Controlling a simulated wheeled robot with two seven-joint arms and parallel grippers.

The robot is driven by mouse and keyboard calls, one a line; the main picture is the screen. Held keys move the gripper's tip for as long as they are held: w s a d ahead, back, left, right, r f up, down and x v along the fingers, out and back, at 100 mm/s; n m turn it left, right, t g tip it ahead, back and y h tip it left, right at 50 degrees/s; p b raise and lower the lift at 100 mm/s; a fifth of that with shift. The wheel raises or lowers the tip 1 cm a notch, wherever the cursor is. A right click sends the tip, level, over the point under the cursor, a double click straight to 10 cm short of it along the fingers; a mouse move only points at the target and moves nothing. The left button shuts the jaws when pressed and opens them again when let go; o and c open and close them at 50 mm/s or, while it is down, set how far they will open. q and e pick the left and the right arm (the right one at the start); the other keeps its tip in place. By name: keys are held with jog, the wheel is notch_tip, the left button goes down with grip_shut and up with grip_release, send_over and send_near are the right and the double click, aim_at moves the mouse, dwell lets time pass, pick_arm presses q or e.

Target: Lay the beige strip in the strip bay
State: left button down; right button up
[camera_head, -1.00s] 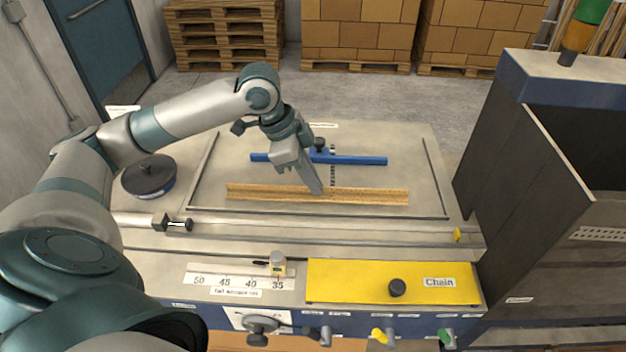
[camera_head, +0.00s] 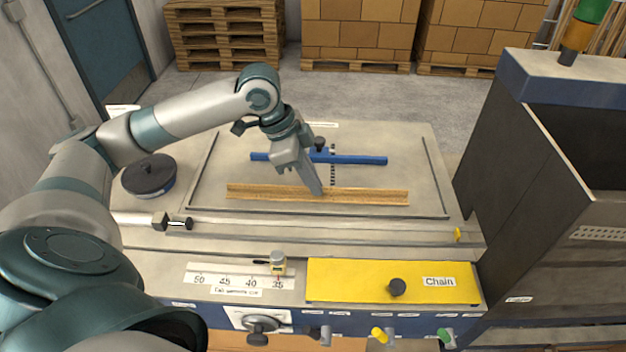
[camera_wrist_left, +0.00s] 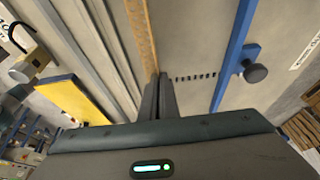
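The long beige strip (camera_head: 370,196) lies left to right across the front part of the pale framed panel (camera_head: 240,207) on the bench, in front of a blue bar (camera_head: 360,160). My left gripper (camera_head: 319,191) points down at the strip's middle. Its fingers are close together at the strip and look shut on it; the contact itself is hidden. In the left wrist view the strip (camera_wrist_left: 140,25) runs to the fingertips (camera_wrist_left: 158,77). I cannot tell whether the strip touches the panel. My right gripper is out of view.
A metal rail (camera_head: 350,235) runs in front of the panel. Nearer are a yellow plate (camera_head: 345,280) with a black knob and a scale (camera_head: 220,277). A black round weight (camera_head: 150,172) stands at left. A tall dark cabinet (camera_head: 520,190) bounds the right side.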

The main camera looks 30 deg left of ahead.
pick_arm(q)
jog(key=shift+f, duration=0.55)
dwell(1.4)
jog(key=c, duration=2)
grip_release()
jog(key=shift+r, duration=3)
